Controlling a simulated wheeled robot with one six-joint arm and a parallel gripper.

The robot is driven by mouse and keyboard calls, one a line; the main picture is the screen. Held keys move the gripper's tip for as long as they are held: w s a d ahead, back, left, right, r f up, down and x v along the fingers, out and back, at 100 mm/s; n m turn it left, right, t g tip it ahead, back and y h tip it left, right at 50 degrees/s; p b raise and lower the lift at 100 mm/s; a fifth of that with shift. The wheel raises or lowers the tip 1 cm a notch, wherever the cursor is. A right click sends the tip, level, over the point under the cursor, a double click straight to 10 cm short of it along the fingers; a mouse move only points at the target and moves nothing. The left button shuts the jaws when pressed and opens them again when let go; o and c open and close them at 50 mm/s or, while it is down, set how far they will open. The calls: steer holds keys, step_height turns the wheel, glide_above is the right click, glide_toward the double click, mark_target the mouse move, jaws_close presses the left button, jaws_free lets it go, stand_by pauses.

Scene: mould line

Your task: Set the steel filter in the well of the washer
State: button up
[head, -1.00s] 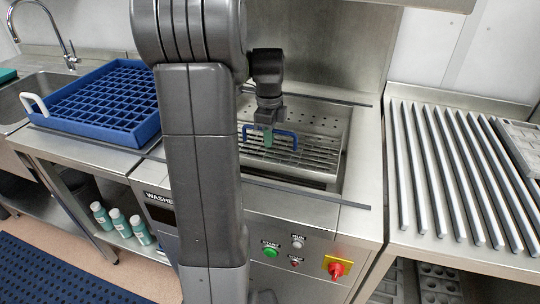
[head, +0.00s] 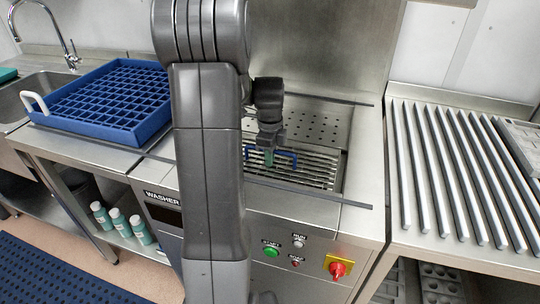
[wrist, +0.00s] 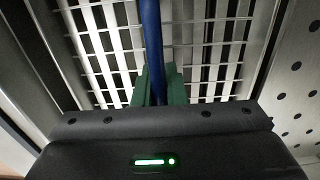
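The steel filter (head: 318,170) is a slotted steel grate with a blue bar handle (head: 290,154). In the head view it lies low inside the washer's well (head: 314,118), at the front of the opening. Its front side is hidden by the well's front edge, so I cannot tell whether it rests on the bottom. My gripper (head: 268,158) reaches down over it, with green fingers closed around the blue handle. In the wrist view the blue handle (wrist: 152,35) runs between the fingers (wrist: 159,82), with the slotted filter (wrist: 100,45) below.
Dark rails (head: 318,197) run along the washer's front and back edges. A blue rack (head: 150,130) stands on the counter to the left. A roller table (head: 465,190) lies to the right. A red switch (head: 338,269) is on the washer's front.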

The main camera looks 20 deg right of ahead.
steer(key=o, duration=0.4)
step_height(320, 180, up, 12)
steer(key=shift+r+p, duration=0.25)
steer(key=shift+p, duration=0.5)
steer(key=shift+o, duration=0.5)
